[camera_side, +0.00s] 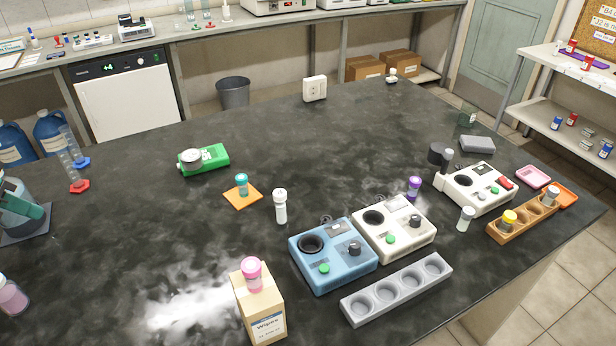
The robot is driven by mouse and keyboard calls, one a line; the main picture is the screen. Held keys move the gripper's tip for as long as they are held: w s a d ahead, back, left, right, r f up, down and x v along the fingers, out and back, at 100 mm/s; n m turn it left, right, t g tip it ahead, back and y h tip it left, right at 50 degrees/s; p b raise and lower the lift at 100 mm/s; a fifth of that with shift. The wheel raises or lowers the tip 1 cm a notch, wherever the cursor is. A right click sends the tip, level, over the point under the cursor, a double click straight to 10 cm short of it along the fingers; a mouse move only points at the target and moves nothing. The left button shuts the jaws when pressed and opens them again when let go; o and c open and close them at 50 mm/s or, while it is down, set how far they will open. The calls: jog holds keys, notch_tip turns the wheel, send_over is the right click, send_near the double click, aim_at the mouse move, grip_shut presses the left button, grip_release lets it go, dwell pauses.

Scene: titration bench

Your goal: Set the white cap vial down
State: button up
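A slim vial with a white cap (280,206) is upright over the middle of the dark bench, right of the orange pad; I cannot tell for sure whether its base touches the bench. Another vial with a pale, greyish-white cap (466,219) stands upright at the right, in front of the white device with the dark cylinder. A third pale-capped vial (552,196) sits at the far end of the brown wooden rack (522,222). My gripper is not in view, and no fingers show around any of these vials.
A blue device (333,258), a white device (394,228) and an empty grey rack (398,290) fill the front right. A pink-capped vial (252,274) stands on the wipes box (260,308). A teal-capped vial (242,184) stands on the orange pad. The bench's left middle is clear.

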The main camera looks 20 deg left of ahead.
jog(key=shift+w+d+r, duration=0.1)
jog(key=shift+w+r, duration=0.05)
jog(key=shift+w, duration=0.1)
grip_shut()
jog(key=w+d+m+g, duration=0.1)
jog(key=w+d+g, duration=0.1)
jog(key=w+d, duration=0.45)
jog(key=w+d+m+g, duration=0.1)
jog(key=w+d+m, duration=0.15)
jog(key=w, duration=0.75)
jog(key=w+d+f+m+g, duration=0.1)
jog(key=w+d+f, duration=0.4)
jog(key=d+f, duration=0.1)
jog(key=w+d+f+g, duration=0.1)
jog(key=w+d+f, duration=0.4)
jog(key=d+f, duration=0.2)
jog(key=shift+d+f+m+g, duration=0.3)
jog(key=shift+d+m, duration=0.05)
jog(key=shift+d, duration=0.4)
jog(key=shift+w+f, duration=0.1)
